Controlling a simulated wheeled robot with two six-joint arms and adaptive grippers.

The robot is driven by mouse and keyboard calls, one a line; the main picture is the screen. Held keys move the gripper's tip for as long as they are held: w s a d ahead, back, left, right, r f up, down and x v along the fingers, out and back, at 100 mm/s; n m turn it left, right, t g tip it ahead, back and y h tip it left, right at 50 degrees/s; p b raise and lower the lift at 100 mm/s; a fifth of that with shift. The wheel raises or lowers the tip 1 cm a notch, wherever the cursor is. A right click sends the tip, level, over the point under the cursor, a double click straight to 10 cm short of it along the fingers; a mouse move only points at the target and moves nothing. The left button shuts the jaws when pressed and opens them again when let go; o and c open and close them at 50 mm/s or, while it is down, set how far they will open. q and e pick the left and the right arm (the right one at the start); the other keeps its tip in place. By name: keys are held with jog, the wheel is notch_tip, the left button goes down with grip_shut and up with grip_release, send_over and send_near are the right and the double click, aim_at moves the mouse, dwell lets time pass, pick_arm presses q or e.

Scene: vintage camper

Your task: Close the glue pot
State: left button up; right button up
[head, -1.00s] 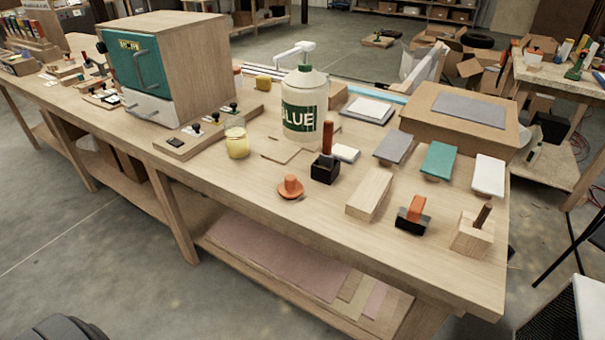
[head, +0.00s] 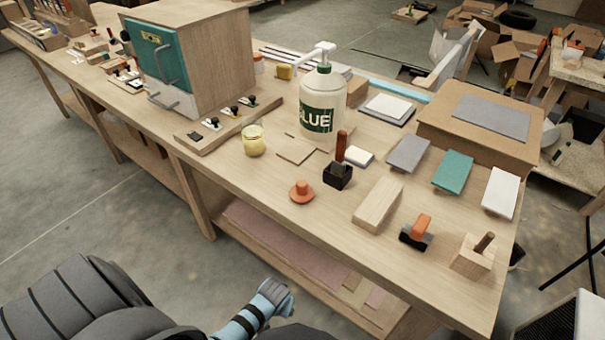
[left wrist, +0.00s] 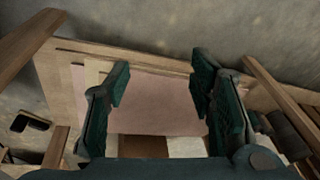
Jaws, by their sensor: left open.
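A small glass jar (head: 253,140) holding yellow glue stands on the bench in the head view; no lid shows on it. A round orange lid with a knob (head: 301,191) lies on the bench near the front edge, apart from the jar. A big white pump bottle labelled GLUE (head: 323,105) stands behind them. My left gripper (left wrist: 160,88) is open and empty in the left wrist view, with the bench's lower shelf and its pink sheet beyond the fingers. In the head view my left arm is low, in front of the bench; its fingers are not clear there. My right gripper is not in view.
A black block with a brown handle (head: 338,175) stands right of the lid. A wooden block (head: 378,204) and an orange-and-black tool (head: 417,232) lie further right. A teal-fronted cabinet (head: 190,60) stands left of the jar. Bare bench top lies between jar and lid.

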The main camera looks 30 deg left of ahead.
pick_arm(q)
jog(key=w+a+r+n+y+p, duration=0.1)
jog(key=w+r+n+p, duration=0.3)
jog(key=r, duration=1.1)
jog(key=w+r+n+p, duration=0.1)
jog(key=w+r+p, duration=0.3)
jog(key=r, duration=1)
jog(key=w+r+n+g+y+b, duration=0.1)
jog(key=w+r+n, duration=0.6)
jog(key=w+r, duration=0.5)
jog(key=shift+w+r+b, duration=0.35)
jog(key=shift+r+b, duration=0.05)
jog(key=shift+r, duration=0.15)
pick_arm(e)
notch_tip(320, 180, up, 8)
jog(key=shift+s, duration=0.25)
pick_arm(q)
jog(key=shift+s, duration=0.1)
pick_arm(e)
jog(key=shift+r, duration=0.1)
